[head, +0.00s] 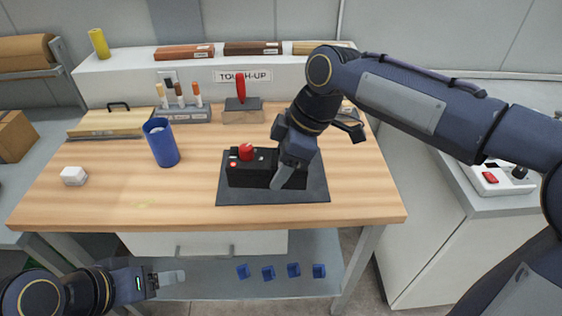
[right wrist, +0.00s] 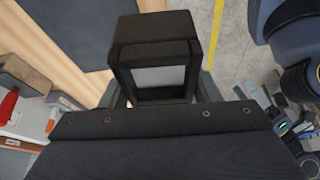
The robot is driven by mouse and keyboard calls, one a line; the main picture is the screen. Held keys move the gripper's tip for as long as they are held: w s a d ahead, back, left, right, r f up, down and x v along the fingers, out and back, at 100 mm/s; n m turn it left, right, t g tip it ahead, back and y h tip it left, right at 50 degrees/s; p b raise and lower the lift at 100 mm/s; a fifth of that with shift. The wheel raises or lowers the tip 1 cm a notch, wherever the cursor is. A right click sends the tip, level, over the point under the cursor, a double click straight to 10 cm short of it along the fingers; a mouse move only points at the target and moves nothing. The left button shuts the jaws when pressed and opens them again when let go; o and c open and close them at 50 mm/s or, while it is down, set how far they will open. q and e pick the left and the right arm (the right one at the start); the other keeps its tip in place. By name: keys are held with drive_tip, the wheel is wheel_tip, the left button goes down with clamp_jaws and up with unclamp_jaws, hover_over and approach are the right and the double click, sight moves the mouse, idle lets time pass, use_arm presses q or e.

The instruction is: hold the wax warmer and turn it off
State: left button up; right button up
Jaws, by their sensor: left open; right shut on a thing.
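The wax warmer (head: 250,175) is a black box with a red knob (head: 246,152) and a small red light on its front. It sits on a dark mat (head: 310,190) near the front of the wooden table. My right gripper (head: 284,175) comes down over the warmer's right end and is shut on it, hiding part of that end. In the right wrist view, the dark gripper body hides most of the grip. My left gripper (head: 172,278) is open and empty, low in front of the table, away from the warmer.
Small blue bins (head: 268,272) sit on the lower shelf. The table's front right is clear.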

drive_tip(key=shift+w+d+f, duration=0.1)
drive_tip(key=shift+w+f, duration=1.95)
drive_tip(key=shift+w, duration=0.25)
drive_tip(key=shift+w+d+f, duration=0.1)
drive_tip(key=shift+w+f, duration=1.95)
drive_tip(key=shift+w, duration=0.3)
drive_tip(key=shift+w+d+f, duration=0.1)
drive_tip(key=shift+w+f, duration=1.95)
drive_tip(key=shift+w, duration=0.25)
drive_tip(key=shift+f, duration=0.3)
